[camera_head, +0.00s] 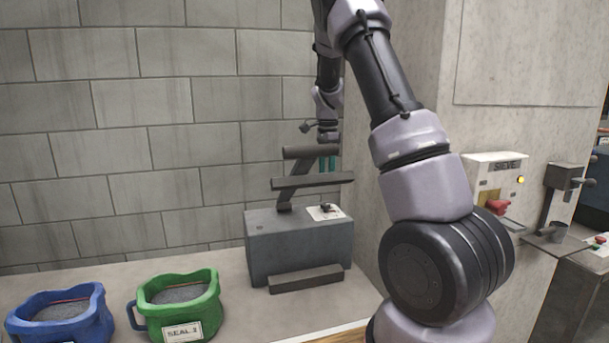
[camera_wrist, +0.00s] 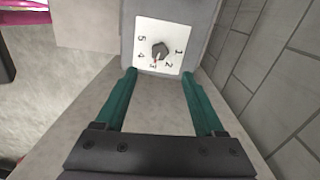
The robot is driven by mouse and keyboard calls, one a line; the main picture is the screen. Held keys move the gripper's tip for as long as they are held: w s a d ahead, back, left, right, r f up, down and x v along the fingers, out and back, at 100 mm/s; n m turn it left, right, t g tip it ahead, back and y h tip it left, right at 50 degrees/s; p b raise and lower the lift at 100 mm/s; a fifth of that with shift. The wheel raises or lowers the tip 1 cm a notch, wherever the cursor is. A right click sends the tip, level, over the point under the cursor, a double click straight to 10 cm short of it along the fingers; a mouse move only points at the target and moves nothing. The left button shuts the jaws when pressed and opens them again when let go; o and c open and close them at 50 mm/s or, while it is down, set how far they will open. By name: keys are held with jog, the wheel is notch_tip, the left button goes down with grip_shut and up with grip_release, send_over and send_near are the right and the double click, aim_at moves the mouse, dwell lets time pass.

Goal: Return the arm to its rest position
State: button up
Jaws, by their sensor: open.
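My arm reaches up and over, filling the right middle of the head view. Ahead of the fingertips is a white dial plate (camera_wrist: 145,38) with numbers and a dark knob (camera_wrist: 159,49). The knob's pointer appears to be near 3. The plate (camera_head: 316,213) also shows on top of the grey machine (camera_head: 295,248) in the head view. Contact between fingers and machine cannot be told.
A green bag (camera_head: 180,303) labelled SEAL 2 and a blue bag (camera_head: 62,318), both with grey contents, stand on the counter at the left. A block wall (camera_head: 130,120) runs behind. A SIEVE panel (camera_head: 497,180) with a red knob is on the right wall.

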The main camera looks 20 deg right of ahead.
jog(key=s+a+r+n+t, duration=0.1)
jog(key=s+a+r+n, duration=0.1)
jog(key=s+r, duration=0.4)
jog(key=s+a+r+n+t+y, duration=0.1)
jog(key=s+a+r+n+t, duration=0.1)
jog(key=s+r, duration=0.4)
jog(key=s+a+r+n+t+y, duration=0.1)
jog(key=s+a+r+n, duration=0.3)
jog(key=s, duration=0.8)
jog(key=shift+s+a+r+n+t, duration=0.1)
jog(key=shift+s+r+n+t, duration=0.1)
jog(key=shift+r+n+t, duration=0.35)
jog(key=shift+s+r+n+t, duration=0.15)
jog(key=shift+r+n, duration=0.1)
jog(key=shift+r, duration=0.6)
jog(key=s+a+n+t, duration=0.1)
jog(key=s+n, duration=0.2)
jog(key=s, duration=0.4)
jog(key=shift+s+a+f+t, duration=0.3)
jog(key=shift+s+a+t, duration=0.1)
